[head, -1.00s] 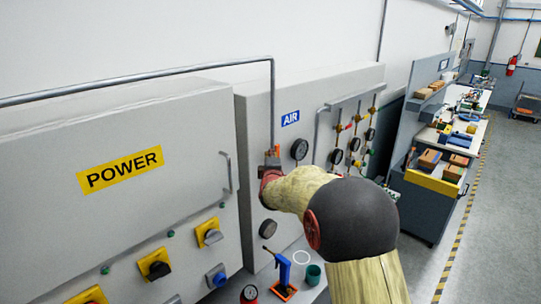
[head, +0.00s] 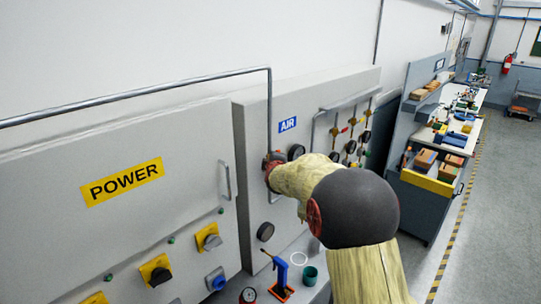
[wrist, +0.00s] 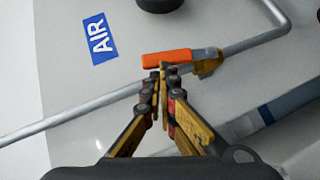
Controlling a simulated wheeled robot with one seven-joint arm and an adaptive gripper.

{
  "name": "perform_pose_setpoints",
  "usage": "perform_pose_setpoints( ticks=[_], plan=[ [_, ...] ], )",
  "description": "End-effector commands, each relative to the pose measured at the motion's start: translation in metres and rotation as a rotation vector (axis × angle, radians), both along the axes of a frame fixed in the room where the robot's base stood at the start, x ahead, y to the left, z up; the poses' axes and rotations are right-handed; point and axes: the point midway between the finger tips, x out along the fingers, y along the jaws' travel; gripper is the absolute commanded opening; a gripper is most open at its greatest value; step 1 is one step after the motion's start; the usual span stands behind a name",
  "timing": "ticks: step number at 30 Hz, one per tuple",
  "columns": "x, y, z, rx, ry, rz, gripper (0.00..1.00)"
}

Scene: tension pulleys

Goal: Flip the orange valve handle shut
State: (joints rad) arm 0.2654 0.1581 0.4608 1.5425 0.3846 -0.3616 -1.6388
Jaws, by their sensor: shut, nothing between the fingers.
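The orange valve handle (wrist: 167,58) shows in the wrist view, just beyond my fingertips. It is a flat bar, with one end at the brass-coloured valve body (wrist: 208,66) on a grey pipe. In this view the bar lies at a small angle to the pipe. My gripper (wrist: 163,70) is shut and empty, its tips close to the handle's lower edge; I cannot tell whether they touch it. In the head view my arm reaches to the AIR panel, where my wrist hides the handle and fingertips.
The AIR panel (head: 256,190) carries gauges (head: 296,152) and several smaller valves to the right. The grey pipe (wrist: 70,117) runs across the wrist view. The POWER cabinet (head: 90,235) stands at left. A blue tool (head: 281,275) stands below the panel.

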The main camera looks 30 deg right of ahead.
Motion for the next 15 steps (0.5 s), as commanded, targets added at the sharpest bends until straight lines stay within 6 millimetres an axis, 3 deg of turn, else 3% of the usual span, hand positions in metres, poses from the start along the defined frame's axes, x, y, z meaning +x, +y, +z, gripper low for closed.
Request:
perform_pose_setpoints(
  ticks=[3,15],
  plan=[
    [0.003,-0.007,0.007,0.067,0.021,0.000,0.00],
    [0.011,-0.021,-0.004,0.247,0.083,0.006,0.00]
  ],
)
